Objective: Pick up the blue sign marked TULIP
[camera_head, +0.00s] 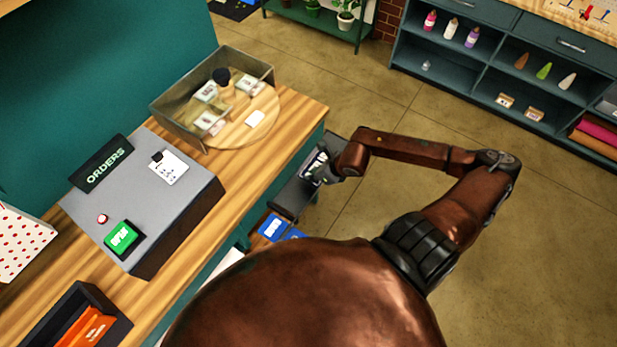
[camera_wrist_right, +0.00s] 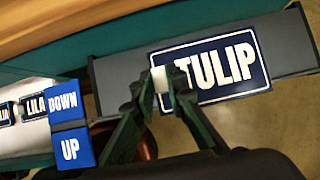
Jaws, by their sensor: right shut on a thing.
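The dark blue TULIP sign (camera_wrist_right: 232,66), with white letters and a white border line, lies along a grey platform in the right wrist view. In the head view the sign (camera_head: 314,164) shows small, partly covered by my right gripper (camera_head: 327,171). In the wrist view my right gripper (camera_wrist_right: 163,88) is at the sign's left end, its fingers covering part of that edge. It is shut on the sign, which looks flat against or just above the platform; I cannot tell if there is a gap. My left gripper is not in view.
The grey platform (camera_wrist_right: 120,72) sits beside the wooden counter (camera_head: 290,125). A glass-sided box (camera_head: 170,108) and an ORDERS console (camera_head: 190,205) stand on the counter. Open floor lies right.

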